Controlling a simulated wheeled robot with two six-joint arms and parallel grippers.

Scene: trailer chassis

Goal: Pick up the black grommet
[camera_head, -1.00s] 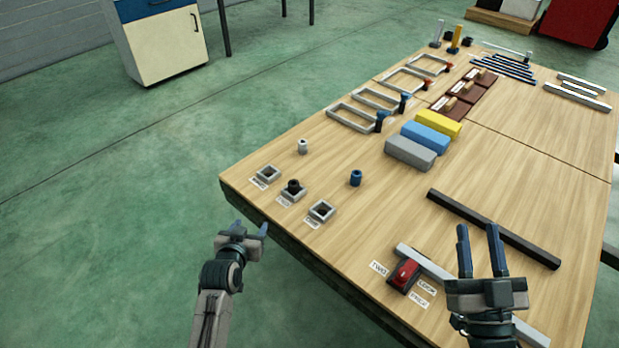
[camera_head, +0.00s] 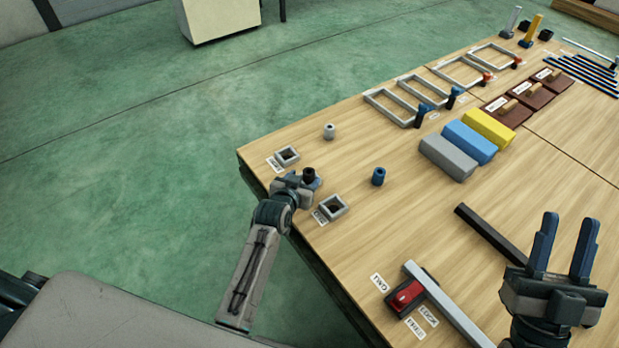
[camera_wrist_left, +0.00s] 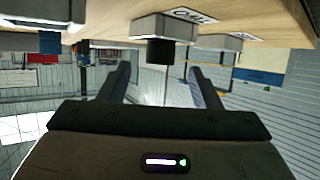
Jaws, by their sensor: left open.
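The black grommet (camera_head: 309,175) shows at the near left edge of the table, right at my left gripper (camera_head: 303,182). In the left wrist view, which looks upside down, the grommet (camera_wrist_left: 160,51) sits in a grey square holder (camera_wrist_left: 165,27) with a label reading TWO. There my left gripper's fingers (camera_wrist_left: 158,72) are apart, with the grommet ahead of the gap between them and nothing held. Whether a finger touches it I cannot tell. In the head view my left gripper hides most of that holder. My right gripper (camera_head: 565,225) is open and empty, above the table at right.
Two empty square holders (camera_head: 287,155) (camera_head: 332,206) flank the grommet's holder. A light grey grommet (camera_head: 329,131) and a blue one (camera_head: 378,176) stand loose on the table.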

